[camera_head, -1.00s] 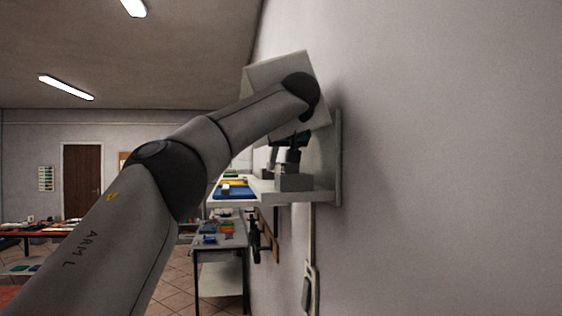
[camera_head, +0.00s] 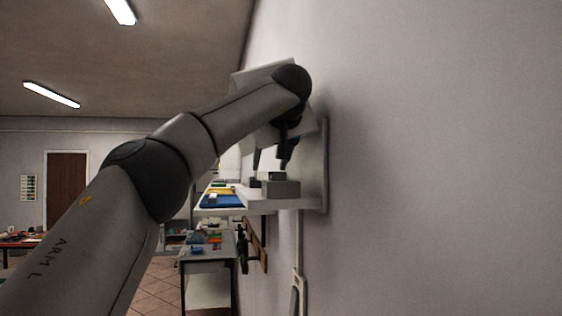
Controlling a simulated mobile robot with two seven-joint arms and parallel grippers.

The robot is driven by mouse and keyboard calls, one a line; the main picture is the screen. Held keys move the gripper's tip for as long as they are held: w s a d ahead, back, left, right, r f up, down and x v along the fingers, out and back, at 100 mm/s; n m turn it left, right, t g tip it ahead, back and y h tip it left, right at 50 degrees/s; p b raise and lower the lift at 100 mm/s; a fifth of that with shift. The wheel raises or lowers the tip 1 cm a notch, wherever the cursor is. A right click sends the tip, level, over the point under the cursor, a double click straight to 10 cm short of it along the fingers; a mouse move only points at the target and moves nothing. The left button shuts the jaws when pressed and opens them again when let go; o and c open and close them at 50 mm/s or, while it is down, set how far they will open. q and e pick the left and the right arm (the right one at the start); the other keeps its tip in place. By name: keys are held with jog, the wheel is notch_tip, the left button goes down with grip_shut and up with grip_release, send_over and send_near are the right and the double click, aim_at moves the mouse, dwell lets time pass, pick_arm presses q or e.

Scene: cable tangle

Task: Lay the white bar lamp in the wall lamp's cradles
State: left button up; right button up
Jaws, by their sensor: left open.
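The wall lamp is a grey fixture on the wall, with a tilted pale hood (camera_head: 246,78) on top and a ledge (camera_head: 308,204) below. Grey blocks (camera_head: 283,189) stand on the ledge; they look like its cradles. My left arm reaches across the hood. My left gripper (camera_head: 271,160) points down under the hood, open, its dark fingers apart just above the blocks. I cannot make out the white bar lamp; it may be edge-on among the blocks or hidden. My right gripper is not in view.
A cable (camera_head: 298,245) runs down the wall to a pale box (camera_head: 298,296). Behind stand a shelf with a blue tray (camera_head: 222,202), a workbench (camera_head: 207,254) and a dark wall rack (camera_head: 251,247). The wall fills the right side.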

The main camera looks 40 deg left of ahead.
pick_arm(q)
jog(key=s+d+b, duration=0.1)
jog(key=s+d, duration=0.1)
jog(key=d, duration=0.1)
jog(key=s+d+b, duration=0.2)
jog(key=s+d, duration=0.1)
jog(key=s+d+r+b, duration=0.1)
jog(key=s+d+b, duration=0.1)
jog(key=d, duration=0.1)
jog(key=shift+s+d, duration=0.35)
jog(key=shift+d, duration=0.05)
jog(key=shift+s+d, duration=0.4)
jog(key=shift+d, duration=0.1)
